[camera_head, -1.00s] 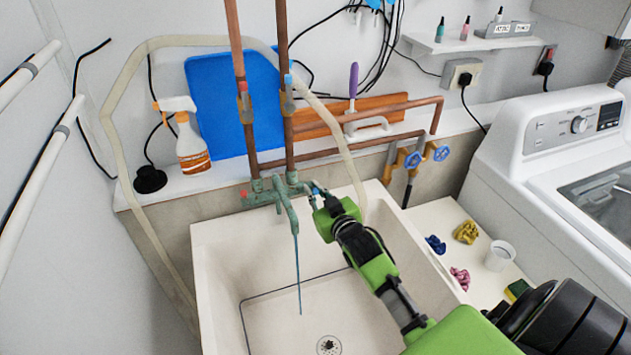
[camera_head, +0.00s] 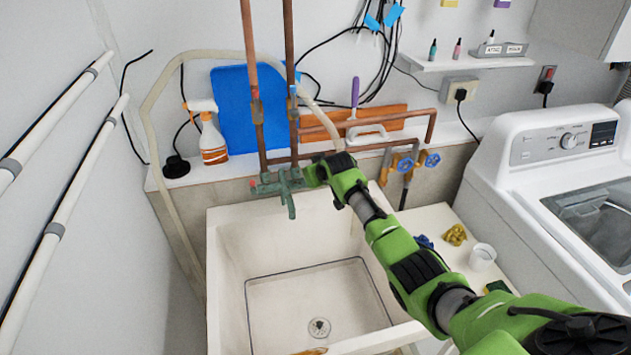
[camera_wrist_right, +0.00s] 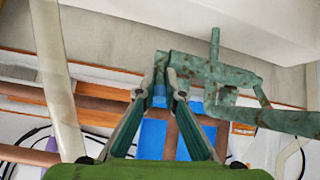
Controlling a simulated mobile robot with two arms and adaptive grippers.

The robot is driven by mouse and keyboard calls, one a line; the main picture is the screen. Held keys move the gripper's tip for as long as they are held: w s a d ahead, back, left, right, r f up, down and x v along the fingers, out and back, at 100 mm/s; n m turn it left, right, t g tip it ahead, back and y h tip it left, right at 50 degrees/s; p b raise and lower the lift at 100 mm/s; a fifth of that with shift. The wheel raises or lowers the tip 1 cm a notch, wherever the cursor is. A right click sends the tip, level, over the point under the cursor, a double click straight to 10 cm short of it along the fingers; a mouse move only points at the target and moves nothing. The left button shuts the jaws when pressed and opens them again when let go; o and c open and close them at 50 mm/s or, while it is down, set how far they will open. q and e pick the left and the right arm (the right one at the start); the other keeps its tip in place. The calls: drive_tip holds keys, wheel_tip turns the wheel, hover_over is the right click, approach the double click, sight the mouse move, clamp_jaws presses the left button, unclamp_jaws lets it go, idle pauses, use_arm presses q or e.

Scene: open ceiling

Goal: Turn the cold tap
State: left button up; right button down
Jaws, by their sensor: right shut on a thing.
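The green, weathered tap (camera_head: 281,186) sits on the wall above the back of the white sink (camera_head: 232,235). Its spout points toward me and no water shows under it. My right gripper (camera_head: 308,178) is at the tap's right end, and its arm hides that side in the head view. In the wrist view the tap body (camera_wrist_right: 222,82) lies to the right of my right gripper (camera_wrist_right: 155,86), whose fingers are shut around the cold tap's blue-marked handle (camera_wrist_right: 159,97). My left gripper is out of view.
Copper pipes (camera_head: 252,105) rise from the tap, and a pale hose (camera_head: 150,125) loops beside them. Blue valves (camera_head: 431,159) are to the right. A spray bottle (camera_head: 211,138) and blue board (camera_head: 232,110) stand on the ledge. A washing machine (camera_head: 535,190) is at right. The basin is clear.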

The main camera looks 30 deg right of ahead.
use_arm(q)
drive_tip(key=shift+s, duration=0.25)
use_arm(e)
drive_tip(key=c, duration=2.1)
unclamp_jaws()
drive_tip(key=shift+w, duration=0.1)
drive_tip(key=shift+c, duration=0.2)
drive_tip(key=shift+r, duration=0.1)
drive_tip(key=v, duration=1.2)
drive_tip(key=shift+w+d, duration=0.1)
